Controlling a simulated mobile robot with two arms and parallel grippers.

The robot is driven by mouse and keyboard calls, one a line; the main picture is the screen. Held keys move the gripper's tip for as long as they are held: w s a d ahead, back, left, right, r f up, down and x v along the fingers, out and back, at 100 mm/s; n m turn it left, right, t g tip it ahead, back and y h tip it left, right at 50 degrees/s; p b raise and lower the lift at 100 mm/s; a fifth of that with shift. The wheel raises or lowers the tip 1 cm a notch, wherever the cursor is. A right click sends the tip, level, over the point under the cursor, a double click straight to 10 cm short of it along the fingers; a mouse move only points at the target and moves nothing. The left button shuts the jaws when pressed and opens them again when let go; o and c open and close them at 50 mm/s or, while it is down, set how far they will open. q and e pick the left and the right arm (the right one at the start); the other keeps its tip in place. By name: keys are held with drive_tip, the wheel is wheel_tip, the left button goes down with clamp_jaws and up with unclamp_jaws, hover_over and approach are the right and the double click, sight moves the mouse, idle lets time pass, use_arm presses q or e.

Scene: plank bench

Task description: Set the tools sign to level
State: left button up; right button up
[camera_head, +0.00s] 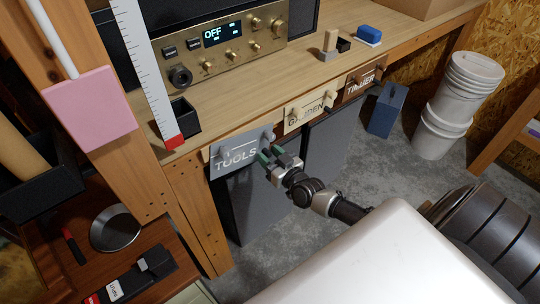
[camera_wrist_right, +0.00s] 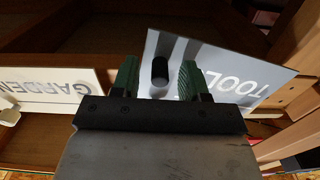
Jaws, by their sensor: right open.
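The tools sign (camera_head: 238,157) is a grey-blue plate lettered TOOLS on the bench front, below the ruler's foot. In the right wrist view the tools sign (camera_wrist_right: 225,75) appears upside down and clearly slanted compared with the garden sign beside it. A dark round peg (camera_wrist_right: 160,70) stands out from the sign's face. My right gripper (camera_head: 272,156) is at the sign's right end. In its wrist view the gripper (camera_wrist_right: 158,76) is open, with green fingers either side of the peg; whether they touch it I cannot tell. My left gripper is not in view.
The garden sign (camera_head: 305,110) and timber sign (camera_head: 365,79) hang further right along the bench front. A brass device (camera_head: 222,45) reading OFF and a white ruler (camera_head: 147,70) stand above. A wooden bench leg (camera_head: 197,210) is below left. Grey floor lies to the right.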

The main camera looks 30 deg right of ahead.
drive_tip(key=shift+c, duration=0.2)
clamp_jaws()
drive_tip(key=shift+r, duration=0.1)
drive_tip(key=d+r+n+p, duration=0.1)
drive_tip(key=r+p, duration=0.1)
drive_tip(key=p, duration=0.1)
drive_tip(key=shift+d+r+n, duration=0.15)
drive_tip(key=shift+n, duration=0.15)
drive_tip(key=shift+w+d+r+n, duration=0.1)
drive_tip(key=shift+d+r+n, duration=0.15)
drive_tip(key=shift+n, duration=0.15)
drive_tip(key=shift+o, duration=0.2)
unclamp_jaws()
drive_tip(key=shift+f, duration=0.1)
